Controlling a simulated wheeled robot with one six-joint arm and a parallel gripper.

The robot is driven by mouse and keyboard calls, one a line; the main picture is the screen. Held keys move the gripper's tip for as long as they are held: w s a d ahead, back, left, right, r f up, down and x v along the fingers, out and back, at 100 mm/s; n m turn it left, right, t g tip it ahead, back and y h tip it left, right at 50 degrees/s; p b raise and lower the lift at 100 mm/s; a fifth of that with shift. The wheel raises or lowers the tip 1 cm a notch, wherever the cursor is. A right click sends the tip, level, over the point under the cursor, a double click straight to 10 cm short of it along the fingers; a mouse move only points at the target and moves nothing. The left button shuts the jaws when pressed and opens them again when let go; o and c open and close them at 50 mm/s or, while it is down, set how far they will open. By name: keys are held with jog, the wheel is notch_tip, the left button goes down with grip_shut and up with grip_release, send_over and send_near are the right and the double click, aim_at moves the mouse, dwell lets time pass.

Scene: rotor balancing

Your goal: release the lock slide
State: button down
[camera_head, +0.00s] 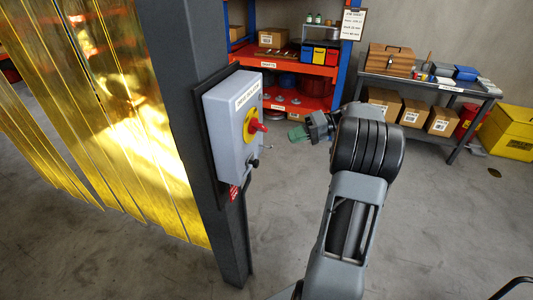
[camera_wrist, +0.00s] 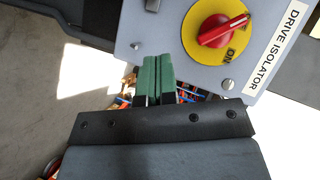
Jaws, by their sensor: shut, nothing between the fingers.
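The grey drive isolator box (camera_head: 228,125) is mounted on a dark post. Its red rotary handle (camera_head: 257,127) sits on a yellow disc (camera_head: 248,124); both also show in the wrist view, the handle (camera_wrist: 222,30) near the printed ON. A small black knob (camera_head: 254,163) is low on the box front, probably the lock slide; a dark piece of it (camera_wrist: 152,5) shows at the wrist view's top edge. My gripper (camera_head: 297,134) has green fingers, shut and empty, to the right of the box and apart from it. The fingers (camera_wrist: 158,72) overlap the box's edge in the wrist view.
A red tag (camera_head: 233,192) hangs under the box. The dark post (camera_head: 190,100) and a yellow strip curtain (camera_head: 110,120) are at left. Red shelving (camera_head: 300,68) and a workbench (camera_head: 430,84) stand behind. The floor right of the post is clear.

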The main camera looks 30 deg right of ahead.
jog(key=p, duration=0.2)
send_near(251, 160)
jog(key=w, duration=0.4)
jog(key=a, duration=0.1)
jog(key=s+a+f, duration=0.1)
jog(key=a, duration=0.1)
jog(key=shift+s+a+p, duration=0.15)
jog(key=shift+s+p, duration=0.05)
jog(key=shift+p, duration=0.15)
jog(key=shift+s+a+f, duration=0.25)
jog(key=shift+a+f, duration=0.2)
jog(key=shift+a, duration=0.05)
jog(key=shift+f, duration=0.1)
